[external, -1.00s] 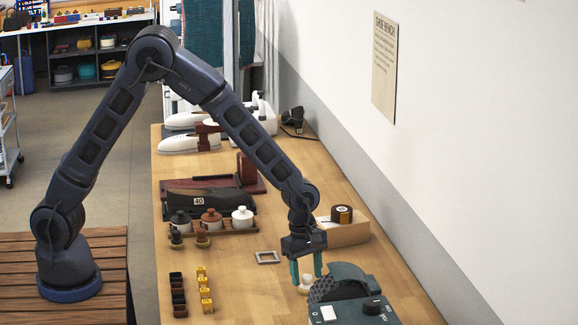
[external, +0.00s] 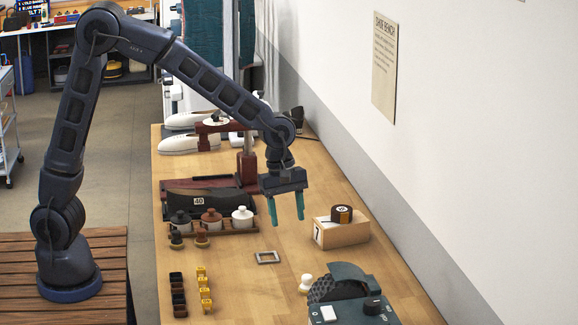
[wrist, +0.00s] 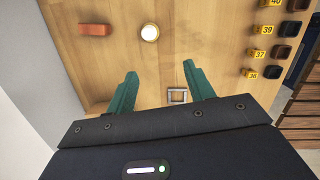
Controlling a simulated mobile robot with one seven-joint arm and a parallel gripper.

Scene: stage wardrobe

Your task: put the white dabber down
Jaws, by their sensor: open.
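The white dabber (external: 306,282) stands on the wooden bench beside the dark green machine, touching nothing of mine. It also shows as a pale round top in the wrist view (wrist: 150,32), beyond the fingertips. My gripper (external: 287,222) is raised above the bench, farther back and left of the dabber. Its two green fingers are spread apart with nothing between them. In the wrist view, my gripper (wrist: 156,68) also shows open and empty.
The dark green machine (external: 345,297) stands close to the dabber. A grey square frame (external: 267,257) lies on clear wood. A rack of lidded pots (external: 211,219) and yellow number tags (external: 204,290) are left. A wooden box (external: 341,234) is near the wall.

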